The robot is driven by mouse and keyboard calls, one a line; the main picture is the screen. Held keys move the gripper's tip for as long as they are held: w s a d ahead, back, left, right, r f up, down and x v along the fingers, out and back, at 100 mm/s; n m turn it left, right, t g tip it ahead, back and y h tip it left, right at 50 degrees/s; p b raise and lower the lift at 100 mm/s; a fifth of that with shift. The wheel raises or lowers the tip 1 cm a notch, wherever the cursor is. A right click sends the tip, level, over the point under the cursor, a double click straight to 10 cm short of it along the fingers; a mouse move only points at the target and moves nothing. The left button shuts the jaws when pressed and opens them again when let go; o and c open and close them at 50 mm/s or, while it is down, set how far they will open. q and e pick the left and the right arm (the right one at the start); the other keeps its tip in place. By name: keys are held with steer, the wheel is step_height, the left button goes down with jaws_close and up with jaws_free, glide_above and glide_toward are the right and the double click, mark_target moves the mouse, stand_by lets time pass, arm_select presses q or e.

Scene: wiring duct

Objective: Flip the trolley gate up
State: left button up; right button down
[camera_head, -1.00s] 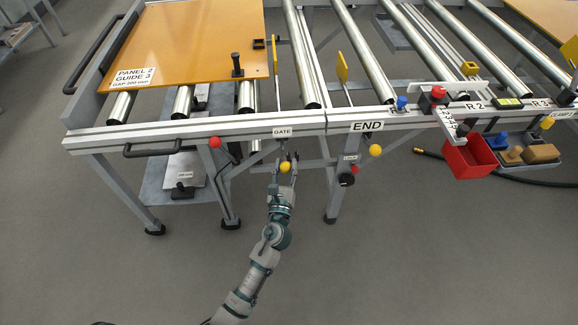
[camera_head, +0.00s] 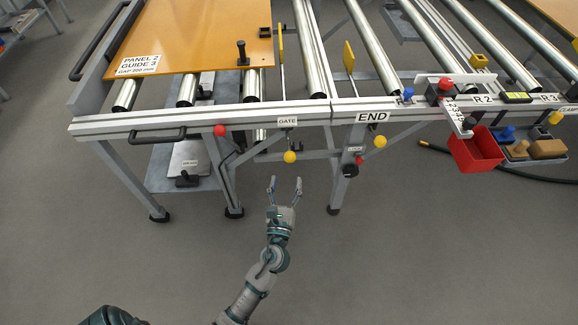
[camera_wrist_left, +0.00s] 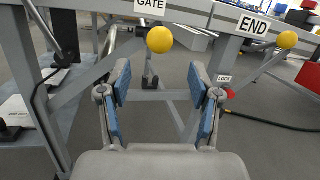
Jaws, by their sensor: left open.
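The trolley gate shows as a thin yellow flap (camera_head: 281,42) standing upright between the rollers, right of the orange panel. Its yellow ball knob (camera_head: 290,156) hangs below the front rail, under the GATE label (camera_head: 287,121). In the left wrist view the ball knob (camera_wrist_left: 160,39) is ahead of and above the fingertips. My left gripper (camera_head: 286,181) is open and empty, pointing toward the rail, just short of the knob and apart from it. Its two blue-padded fingers (camera_wrist_left: 160,84) show in the wrist view. My right gripper is out of view.
A second yellow flap (camera_head: 349,57) and ball knob (camera_head: 380,141) stand by the END label (camera_head: 372,117). A red knob (camera_head: 219,130) is left of the gate knob. A trolley leg (camera_head: 334,180) stands to the right. The floor around my gripper is clear.

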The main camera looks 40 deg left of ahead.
arm_select(q)
steer(key=shift+v, duration=1.7)
